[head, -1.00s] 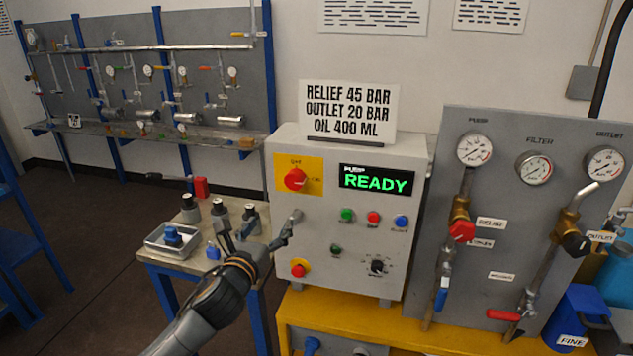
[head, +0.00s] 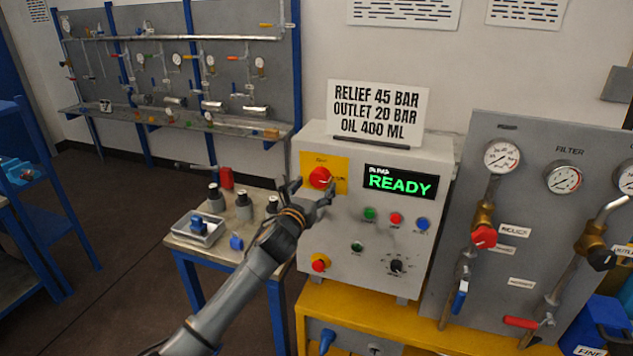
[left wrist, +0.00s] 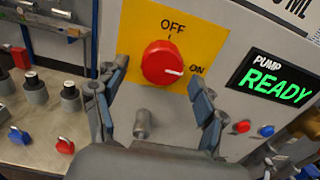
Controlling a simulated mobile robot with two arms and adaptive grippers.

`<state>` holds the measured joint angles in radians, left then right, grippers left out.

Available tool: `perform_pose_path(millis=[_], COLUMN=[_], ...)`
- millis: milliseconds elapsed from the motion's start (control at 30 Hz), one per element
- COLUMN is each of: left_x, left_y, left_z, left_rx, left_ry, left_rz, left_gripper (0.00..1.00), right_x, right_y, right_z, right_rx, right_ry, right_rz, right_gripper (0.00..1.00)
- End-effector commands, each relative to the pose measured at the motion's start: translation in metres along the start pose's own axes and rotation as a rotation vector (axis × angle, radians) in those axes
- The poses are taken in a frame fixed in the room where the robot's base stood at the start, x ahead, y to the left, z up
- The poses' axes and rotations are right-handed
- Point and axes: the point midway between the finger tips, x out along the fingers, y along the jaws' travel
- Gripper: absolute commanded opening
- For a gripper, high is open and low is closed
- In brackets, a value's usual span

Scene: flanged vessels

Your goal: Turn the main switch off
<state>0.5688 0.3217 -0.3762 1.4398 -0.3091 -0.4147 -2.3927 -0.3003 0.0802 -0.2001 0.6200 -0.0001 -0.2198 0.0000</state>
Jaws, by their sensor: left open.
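The main switch is a red rotary knob (head: 320,177) on a yellow plate (head: 341,162) at the upper left of the grey control box. In the left wrist view the red knob (left wrist: 162,63) has a white mark pointing right, at ON; OFF is printed above it. My left gripper (head: 308,188) is open in front of the box, just below the knob. In the left wrist view its fingers (left wrist: 158,88) stand on either side, below and beside the knob, and I see no contact. My right gripper is not in view.
A green READY display (head: 400,182) and several coloured buttons are right of the switch. A red knob on yellow (head: 320,263) sits lower on the box. A small table (head: 185,240) with parts stands left; a gauge panel (head: 540,215) stands right.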

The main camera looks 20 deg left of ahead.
Motion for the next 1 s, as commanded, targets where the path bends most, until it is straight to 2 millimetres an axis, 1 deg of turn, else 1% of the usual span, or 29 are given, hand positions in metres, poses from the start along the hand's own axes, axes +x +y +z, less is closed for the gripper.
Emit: perform_pose_path(millis=[33,200,533,800,1000], left_x=[0.005,0.014,0.016,0.016,0.015], left_y=[0.000,-0.001,-0.001,-0.001,0.000], left_z=[0.001,0.000,0.000,0.000,0.000], left_rx=[-0.001,-0.001,0.000,-0.001,-0.009], left_ry=[0.001,0.001,0.000,0.001,0.001], left_rz=[0.001,-0.001,-0.001,-0.001,-0.001], left_gripper=[0.71,0.71,0.71,0.17,0.17], right_x=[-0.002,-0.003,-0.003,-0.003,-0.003], right_y=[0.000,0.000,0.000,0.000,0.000], right_z=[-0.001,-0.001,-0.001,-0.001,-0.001], right_rx=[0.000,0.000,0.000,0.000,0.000], right_ry=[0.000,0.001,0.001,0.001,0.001], right_rz=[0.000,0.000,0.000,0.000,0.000], right_gripper=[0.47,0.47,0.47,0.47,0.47])
